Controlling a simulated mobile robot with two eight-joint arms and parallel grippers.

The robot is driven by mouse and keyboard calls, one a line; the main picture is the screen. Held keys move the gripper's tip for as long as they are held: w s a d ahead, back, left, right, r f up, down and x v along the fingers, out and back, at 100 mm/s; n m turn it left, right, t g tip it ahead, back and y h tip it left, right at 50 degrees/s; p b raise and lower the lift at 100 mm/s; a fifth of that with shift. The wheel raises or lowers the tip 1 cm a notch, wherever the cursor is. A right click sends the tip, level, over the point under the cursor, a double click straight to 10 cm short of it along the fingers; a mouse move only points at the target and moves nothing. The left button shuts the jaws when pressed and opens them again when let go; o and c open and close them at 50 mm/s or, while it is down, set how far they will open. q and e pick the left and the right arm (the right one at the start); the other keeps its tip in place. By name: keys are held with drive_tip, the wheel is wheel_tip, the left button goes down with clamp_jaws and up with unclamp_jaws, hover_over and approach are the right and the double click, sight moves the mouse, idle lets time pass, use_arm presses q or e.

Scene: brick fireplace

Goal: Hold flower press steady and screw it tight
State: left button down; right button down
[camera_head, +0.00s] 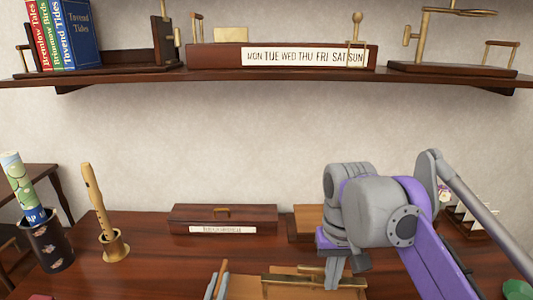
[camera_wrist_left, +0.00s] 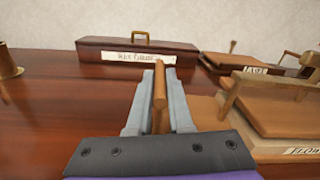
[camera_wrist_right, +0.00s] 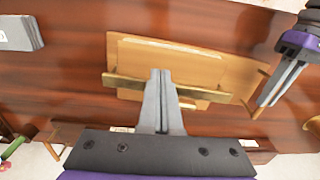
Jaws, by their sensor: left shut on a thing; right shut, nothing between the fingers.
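The flower press (camera_head: 315,285) has light wooden boards and a brass crossbar, and stands at the table's front, partly cut off below. In the left wrist view its boards and crossbar (camera_wrist_left: 268,82) are at the right. My left gripper (camera_head: 217,287) is shut on a slim wooden handle (camera_wrist_left: 159,98) at the press's side. My right gripper (camera_head: 333,284) is shut and empty. In the right wrist view its closed fingertips (camera_wrist_right: 160,72) overlap the middle of the crossbar (camera_wrist_right: 125,83); I cannot tell whether they touch. The screw is not clearly visible there.
A dark lidded box (camera_head: 222,218) stands behind the press. A wooden flute (camera_head: 94,195) stands in a brass holder at left, beside a dark cup (camera_head: 48,243) with a tube. Another wooden-topped box (camera_head: 308,218) is behind my right arm. A shelf (camera_head: 270,76) hangs above.

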sight(313, 276)
drive_tip(key=shift+f, duration=0.3)
drive_tip(key=shift+w+a, duration=0.25)
drive_tip(key=shift+w, duration=0.3)
idle(1.0)
drive_tip(key=shift+s+a, duration=0.15)
drive_tip(key=shift+a, duration=0.25)
drive_tip(key=shift+a, duration=1.2)
drive_tip(key=shift+a, duration=0.15)
idle(0.3)
